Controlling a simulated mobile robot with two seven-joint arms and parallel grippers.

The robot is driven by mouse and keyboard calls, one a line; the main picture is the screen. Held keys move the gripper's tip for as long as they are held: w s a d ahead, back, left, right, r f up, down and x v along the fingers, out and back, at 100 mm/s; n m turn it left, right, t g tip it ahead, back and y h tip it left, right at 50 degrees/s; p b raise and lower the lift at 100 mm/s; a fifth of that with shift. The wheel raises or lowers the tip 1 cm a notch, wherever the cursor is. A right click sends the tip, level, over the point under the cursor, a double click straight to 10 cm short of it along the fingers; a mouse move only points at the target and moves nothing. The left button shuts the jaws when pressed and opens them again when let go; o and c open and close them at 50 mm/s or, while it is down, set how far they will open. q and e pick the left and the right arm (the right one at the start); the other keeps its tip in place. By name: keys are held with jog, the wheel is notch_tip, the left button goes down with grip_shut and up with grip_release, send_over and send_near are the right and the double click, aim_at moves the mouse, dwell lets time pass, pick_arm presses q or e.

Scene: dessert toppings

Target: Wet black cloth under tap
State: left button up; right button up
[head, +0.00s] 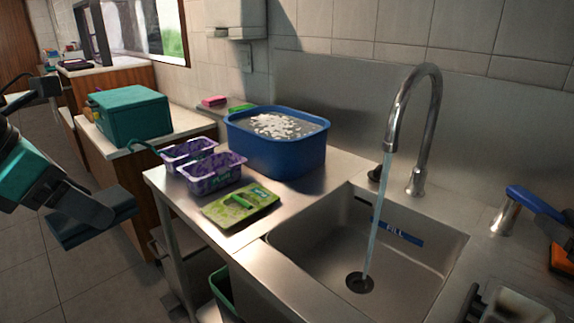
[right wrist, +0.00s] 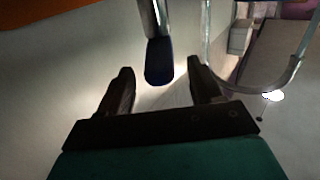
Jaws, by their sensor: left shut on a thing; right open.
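My left gripper (head: 95,218) hangs over the floor left of the counter, away from the sink. It is shut on a dark, flat thing that looks like the black cloth; its outline blends with the dark jaws. The curved metal tap (head: 430,120) pours a stream of water (head: 374,215) into the sink (head: 300,240), towards the drain. A blue-ended tap lever (head: 530,199) stands at the right. In the right wrist view, my right gripper (right wrist: 160,68) is open and empty, with the blue lever end in front of its fingers.
A blue tub (head: 275,155) of water with white bits stands left of the sink. Purple patterned containers (head: 212,173) and a green sponge pack (head: 240,204) lie near the counter's left edge. A teal box (head: 130,115) sits behind. An orange object (head: 562,258) lies far right.

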aim_at(534, 204)
jog(key=shift+x, duration=1.45)
jog(key=shift+c, duration=0.4)
grip_shut()
